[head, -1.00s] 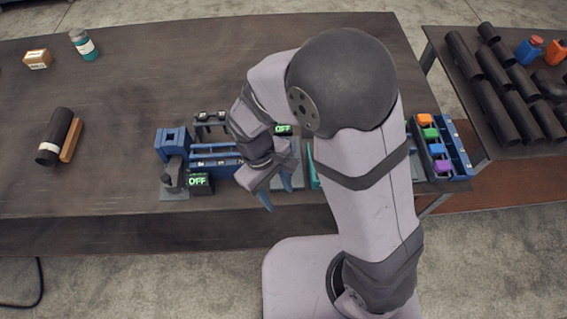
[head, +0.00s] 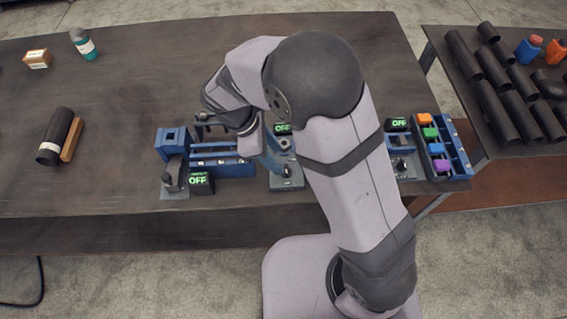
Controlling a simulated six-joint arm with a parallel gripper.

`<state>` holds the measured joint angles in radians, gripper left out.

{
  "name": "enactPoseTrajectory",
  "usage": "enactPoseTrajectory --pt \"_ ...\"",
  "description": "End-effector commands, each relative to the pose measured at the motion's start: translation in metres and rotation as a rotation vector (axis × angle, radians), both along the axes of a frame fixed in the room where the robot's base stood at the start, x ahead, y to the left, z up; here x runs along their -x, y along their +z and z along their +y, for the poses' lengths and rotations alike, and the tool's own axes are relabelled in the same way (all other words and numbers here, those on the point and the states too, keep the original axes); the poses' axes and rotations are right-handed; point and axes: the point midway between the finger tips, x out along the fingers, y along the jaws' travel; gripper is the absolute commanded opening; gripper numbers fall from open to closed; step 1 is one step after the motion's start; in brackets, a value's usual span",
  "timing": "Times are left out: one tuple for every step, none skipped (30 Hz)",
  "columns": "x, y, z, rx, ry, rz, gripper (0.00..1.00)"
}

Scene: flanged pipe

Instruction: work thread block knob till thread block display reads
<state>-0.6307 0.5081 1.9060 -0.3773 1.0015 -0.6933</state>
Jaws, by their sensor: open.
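Three small stations with green-lit displays stand along the table's front. The left display (head: 200,181), the middle display (head: 283,128) and the right display (head: 399,123) all read OFF. I cannot tell which is the thread block's. A dark knob (head: 287,170) stands on the middle grey plate, another knob (head: 168,179) beside the left display, and a dark knob-like part (head: 400,164) on the right station. Contact with the knob cannot be told. My arm hides part of the middle and right stations.
A blue rail fixture (head: 222,169) lies left of the gripper. A rack of coloured blocks (head: 442,150) stands at the table's right end. A black pipe (head: 56,137), a box (head: 37,59) and a bottle (head: 84,44) lie left. The table's back middle is clear.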

Motion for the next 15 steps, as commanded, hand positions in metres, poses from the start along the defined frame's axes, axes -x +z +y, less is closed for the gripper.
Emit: enactPoseTrajectory --pt "0.001 -0.004 -0.003 0.002 -0.002 0.003 0.45" --pt "0.001 -0.007 -0.004 0.002 -0.002 0.003 0.45" --pt "0.001 -0.012 -0.006 0.001 -0.003 0.004 0.45" --pt "0.001 -0.016 -0.008 0.002 -0.003 0.004 0.45" --pt "0.001 -0.019 -0.010 0.002 -0.002 0.005 0.45" --pt "0.001 -0.024 -0.012 0.003 -0.002 0.005 0.45" --pt "0.001 -0.028 -0.013 0.002 -0.002 0.003 0.45" --pt "0.001 -0.031 -0.014 0.001 -0.003 0.004 0.45" --pt "0.002 -0.036 -0.016 0.000 -0.003 0.004 0.45" --pt "0.001 -0.039 -0.018 0.001 -0.002 0.003 0.45" --pt "0.001 -0.042 -0.019 0.001 -0.002 0.002 0.45" --pt "0.001 -0.046 -0.020 0.001 -0.002 0.002 0.45" --pt "0.001 -0.048 -0.021 0.001 -0.003 0.003 0.45" --pt "0.001 -0.050 -0.022 0.000 -0.003 0.002 0.45" --pt "0.001 -0.053 -0.022 -0.001 -0.003 0.001 0.45"
